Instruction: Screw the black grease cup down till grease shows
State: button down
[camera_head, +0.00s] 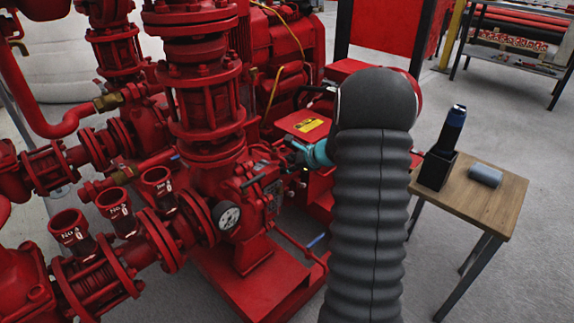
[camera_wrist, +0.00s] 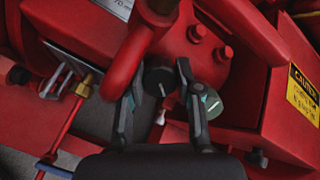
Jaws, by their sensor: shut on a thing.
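The black grease cup (camera_wrist: 160,80) is a dark round cap with a white line on its face, in the middle of the wrist view. It sits below a red pipe bend on the pump. My gripper (camera_wrist: 159,88) has one finger on each side of it and is shut on it. I cannot see any grease around it. A greenish round cap (camera_wrist: 212,104) with a pale line sits just right of my right finger. In the head view, my gripper (camera_head: 296,150) reaches the pump's side, and the cup cannot be made out.
A brass fitting (camera_wrist: 81,88) with a thin red pipe is left of the cup. A red housing with a yellow caution label (camera_wrist: 303,93) stands at right. A wooden table (camera_head: 478,200) holds a black holder (camera_head: 436,169) and a grey cylinder (camera_head: 485,175). Grey floor is clear around the table.

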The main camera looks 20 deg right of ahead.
dwell(0.3)
jog(key=c, duration=0.8)
grip_release()
